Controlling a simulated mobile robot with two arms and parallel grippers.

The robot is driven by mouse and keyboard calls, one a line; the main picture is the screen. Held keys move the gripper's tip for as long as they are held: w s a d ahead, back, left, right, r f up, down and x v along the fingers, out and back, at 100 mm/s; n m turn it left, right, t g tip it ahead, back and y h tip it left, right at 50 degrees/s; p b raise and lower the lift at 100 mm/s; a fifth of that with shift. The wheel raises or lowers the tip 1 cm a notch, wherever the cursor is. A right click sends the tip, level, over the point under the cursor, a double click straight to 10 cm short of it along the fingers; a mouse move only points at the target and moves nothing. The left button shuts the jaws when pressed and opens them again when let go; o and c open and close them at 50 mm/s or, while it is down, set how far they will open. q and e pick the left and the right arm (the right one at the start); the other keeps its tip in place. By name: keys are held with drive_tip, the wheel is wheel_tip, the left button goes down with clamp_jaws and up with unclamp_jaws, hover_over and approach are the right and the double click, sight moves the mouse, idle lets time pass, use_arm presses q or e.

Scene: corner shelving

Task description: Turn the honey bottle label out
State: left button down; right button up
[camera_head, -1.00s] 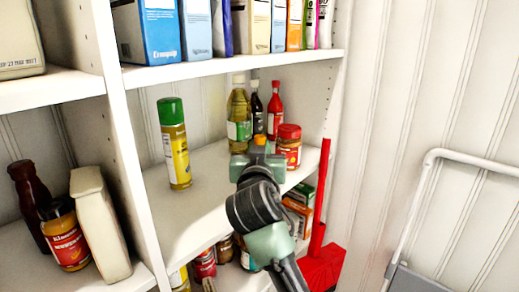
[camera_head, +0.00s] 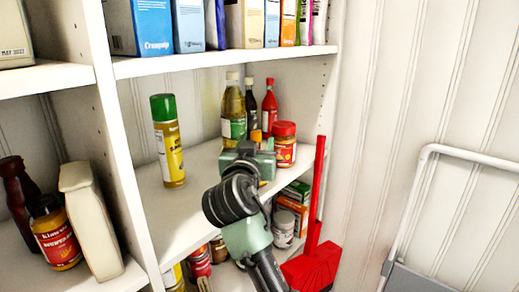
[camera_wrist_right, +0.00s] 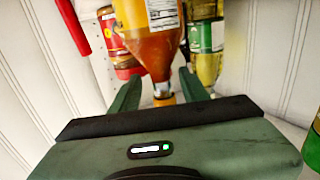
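The honey bottle (camera_wrist_right: 152,48) is amber with a pale printed label panel (camera_wrist_right: 163,14) showing in the right wrist view, where things appear upside down. Its narrow neck and orange cap (camera_wrist_right: 164,99) point toward my right gripper (camera_wrist_right: 160,92). The gripper's two green fingers are apart, one on each side of the neck and cap, with gaps visible. In the head view my right gripper (camera_head: 248,150) is at the middle shelf's front and hides most of the bottle. My left gripper is not in view.
A red-lidded jar (camera_head: 284,144) stands close to the right. A green-labelled oil bottle (camera_head: 233,112), a dark bottle (camera_head: 251,105) and a red bottle (camera_head: 269,106) stand behind. A green-capped can (camera_head: 169,142) is left, with bare shelf between.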

drive_tip(key=shift+s+a+r, duration=0.1)
drive_tip(key=shift+a+r, duration=0.05)
drive_tip(key=shift+a, duration=0.25)
